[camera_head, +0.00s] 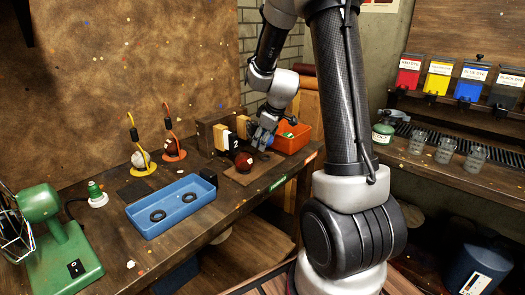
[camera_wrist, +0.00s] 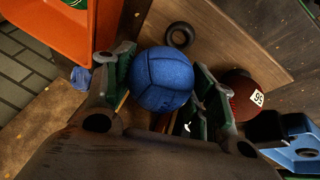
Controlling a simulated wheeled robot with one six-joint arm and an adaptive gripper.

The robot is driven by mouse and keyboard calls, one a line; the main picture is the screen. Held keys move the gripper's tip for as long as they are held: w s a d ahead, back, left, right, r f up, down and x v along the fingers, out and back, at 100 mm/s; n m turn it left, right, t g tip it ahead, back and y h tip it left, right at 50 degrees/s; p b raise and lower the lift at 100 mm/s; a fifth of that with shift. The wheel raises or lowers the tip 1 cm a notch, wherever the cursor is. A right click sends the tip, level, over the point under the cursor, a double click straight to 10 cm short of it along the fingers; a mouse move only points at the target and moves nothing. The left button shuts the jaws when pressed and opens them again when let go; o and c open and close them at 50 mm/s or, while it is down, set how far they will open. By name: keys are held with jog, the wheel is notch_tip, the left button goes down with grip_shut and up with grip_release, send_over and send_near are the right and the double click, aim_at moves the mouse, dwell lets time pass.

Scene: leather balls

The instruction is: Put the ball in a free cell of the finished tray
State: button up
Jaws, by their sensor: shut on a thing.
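My gripper (camera_head: 264,138) is shut on a blue ball (camera_wrist: 164,82), which sits between its two green-padded fingers in the wrist view. In the head view the ball (camera_head: 269,141) is mostly hidden by the gripper. Beyond the ball, a brown wooden tray (camera_wrist: 225,40) shows an empty dark ring and, to the right, a dark red ball (camera_wrist: 245,97) with a white number label. In the head view this tray (camera_head: 262,181) lies below my gripper, with the red ball (camera_head: 244,162) on it. I cannot tell whether the blue ball touches the tray.
An orange bin (camera_head: 291,138) stands right behind my gripper. A blue tray (camera_head: 170,222) with two empty rings lies left of the wooden tray. Wooden blocks with a "2" card (camera_head: 228,143) stand close on the left. Two hooked stands holding balls, and a green machine (camera_head: 60,255), are farther left.

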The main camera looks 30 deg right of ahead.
jog(key=shift+f, duration=2.2)
jog(key=o, duration=1.1)
jog(key=shift+f, duration=0.1)
jog(key=v, duration=1.1)
jog(key=s+a+r+m, duration=0.2)
jog(key=s+a+r, duration=0.1)
jog(key=s+r, duration=0.25)
jog(key=s+a+r+m, duration=0.1)
jog(key=s+a+r, duration=0.25)
jog(key=s, duration=0.35)
jog(key=s+m, duration=0.1)
jog(key=s, duration=0.3)
jog(key=s+r+m, duration=0.1)
jog(key=s, duration=0.4)
jog(key=s+r+m+g, duration=0.1)
jog(key=s, duration=0.3)
jog(key=shift+s+a+m, duration=0.35)
jog(key=shift+m, duration=0.05)
